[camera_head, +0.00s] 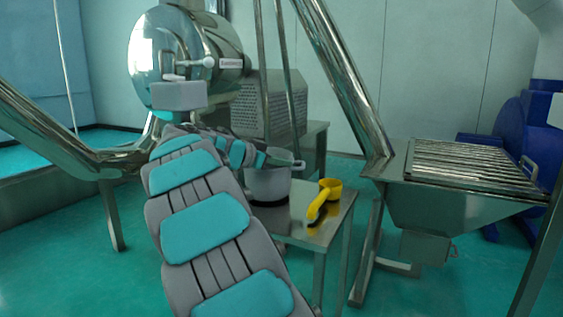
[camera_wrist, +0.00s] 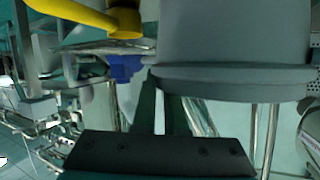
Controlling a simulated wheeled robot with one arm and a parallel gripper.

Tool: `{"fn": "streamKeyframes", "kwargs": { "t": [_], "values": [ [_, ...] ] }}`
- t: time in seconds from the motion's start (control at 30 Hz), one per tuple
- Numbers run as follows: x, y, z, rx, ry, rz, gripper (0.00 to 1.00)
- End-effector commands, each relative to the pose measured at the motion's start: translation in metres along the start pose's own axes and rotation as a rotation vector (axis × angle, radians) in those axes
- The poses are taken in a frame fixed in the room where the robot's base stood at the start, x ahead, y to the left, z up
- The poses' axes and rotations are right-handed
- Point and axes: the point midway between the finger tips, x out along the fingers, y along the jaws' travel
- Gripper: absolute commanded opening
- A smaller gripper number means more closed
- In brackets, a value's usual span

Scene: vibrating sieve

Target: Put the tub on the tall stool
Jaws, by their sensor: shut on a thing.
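The grey tub (camera_head: 268,185) is at the steel stool (camera_head: 338,222) in the head view, over its left part. I cannot tell whether its base touches the top. In the wrist view the tub (camera_wrist: 235,45) fills the upper right, with its thick rim toward me. My gripper (camera_wrist: 162,82) reaches the rim's left part and is shut on the tub. In the head view my arm hides the fingertips and part of the tub. The tub looks about upright there.
A yellow scoop (camera_head: 325,200) lies on the stool right of the tub; it also shows in the wrist view (camera_wrist: 95,14). A steel sieve hopper (camera_head: 455,205) stands at right. A perforated steel box (camera_head: 270,105) is behind. Steel chute legs stand close by. Green floor is open at lower left.

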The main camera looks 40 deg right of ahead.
Motion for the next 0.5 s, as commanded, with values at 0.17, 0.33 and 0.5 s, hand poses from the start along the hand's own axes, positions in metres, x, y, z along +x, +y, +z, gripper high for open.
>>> {"fn": "streamKeyframes", "kwargs": {
  "t": [0.17, 0.33, 0.5],
  "values": [
    [-0.0001, 0.0, 0.0, 0.001, 0.001, -0.001, 0.0],
    [0.0008, 0.0002, 0.0023, 0.001, 0.002, -0.001, 0.0],
    [0.0016, 0.0005, 0.0045, 0.001, 0.002, -0.001, 0.0]
  ]
}}
